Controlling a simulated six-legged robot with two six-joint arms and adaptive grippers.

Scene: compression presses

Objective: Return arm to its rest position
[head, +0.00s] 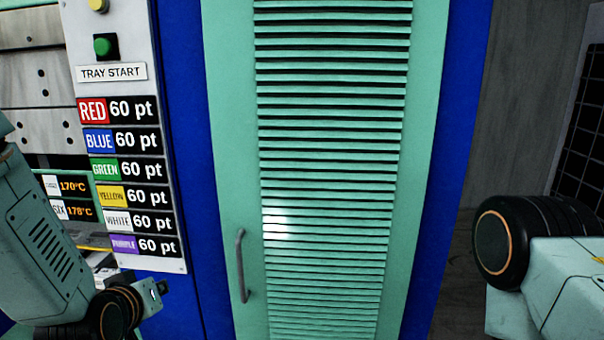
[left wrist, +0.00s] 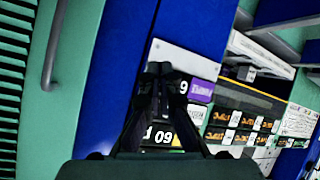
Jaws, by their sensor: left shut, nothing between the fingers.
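My left arm (head: 40,235) comes in from the left in the head view, bent down in front of the press. Its dark wrist joint (head: 118,308) is low, near the bottom of the white label panel (head: 125,262). In the left wrist view my left gripper (left wrist: 160,70) is shut and empty, its dark fingers together in front of the panel. I cannot tell how far they are from it. My right arm (head: 560,280) shows at the lower right of the head view, but its gripper is out of view.
A green louvred door (head: 330,150) with a grey handle (head: 242,265) stands in the middle, in a blue frame (head: 185,150). Temperature displays (head: 72,198) lie behind my left arm.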

